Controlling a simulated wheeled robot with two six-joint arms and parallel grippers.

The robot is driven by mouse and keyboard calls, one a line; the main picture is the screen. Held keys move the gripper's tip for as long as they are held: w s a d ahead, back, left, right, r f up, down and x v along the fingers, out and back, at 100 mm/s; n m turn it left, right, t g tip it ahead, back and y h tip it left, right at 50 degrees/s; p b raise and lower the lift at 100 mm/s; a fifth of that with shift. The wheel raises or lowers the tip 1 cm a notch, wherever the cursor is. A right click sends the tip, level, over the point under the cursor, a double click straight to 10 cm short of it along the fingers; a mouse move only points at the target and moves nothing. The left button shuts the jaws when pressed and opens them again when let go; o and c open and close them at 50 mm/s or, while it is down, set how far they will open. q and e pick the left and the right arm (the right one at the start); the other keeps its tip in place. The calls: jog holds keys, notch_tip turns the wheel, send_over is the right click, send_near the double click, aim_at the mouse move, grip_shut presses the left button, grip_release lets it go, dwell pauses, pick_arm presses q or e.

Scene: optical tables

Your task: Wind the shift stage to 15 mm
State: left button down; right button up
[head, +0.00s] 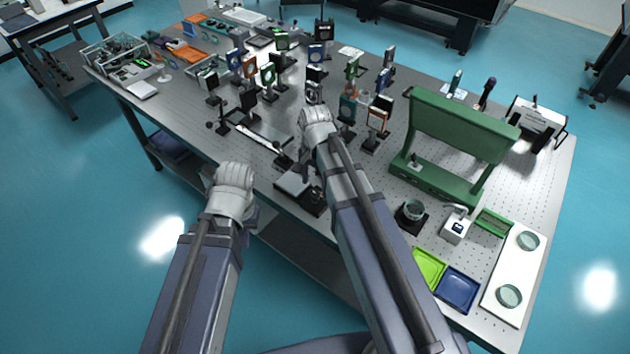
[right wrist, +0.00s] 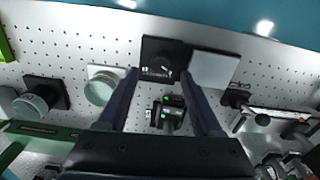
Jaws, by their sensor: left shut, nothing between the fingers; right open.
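In the right wrist view, a black square unit (right wrist: 165,58) with a dark round part and small white marks lies just beyond my right gripper's fingertips. A small dark device with green lights (right wrist: 170,112) shows between the fingers. I cannot tell for sure which of them is the shift stage, and no reading is legible. My right gripper (right wrist: 160,76) is open and empty, pointing down over this spot. In the head view the black unit (head: 314,201) shows beside my right arm, which hides part of the area. My left gripper (head: 234,182) is shut and empty, off the table's front edge.
A white plate (head: 292,185) lies beside the black unit. Several upright optic mounts (head: 347,108) crowd the table behind. A large green frame (head: 455,135) stands to the right, with a lime tray (head: 428,268) and a blue tray (head: 457,291) in front.

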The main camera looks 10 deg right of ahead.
aim_at(315, 195)
jog(key=shift+r+p, duration=1.05)
jog(key=shift+r, duration=0.5)
pick_arm(q)
notch_tip(315, 195, up, 3)
jog(key=shift+r, duration=0.1)
pick_arm(e)
jog(key=shift+s+a, duration=0.1)
pick_arm(q)
jog(key=shift+f+b, duration=0.4)
pick_arm(e)
jog(key=s+a+n+h, duration=0.1)
jog(key=s+a+n, duration=0.8)
jog(key=s+n, duration=0.4)
jog(key=shift+s+a+f, duration=0.15)
jog(key=shift+f, duration=0.15)
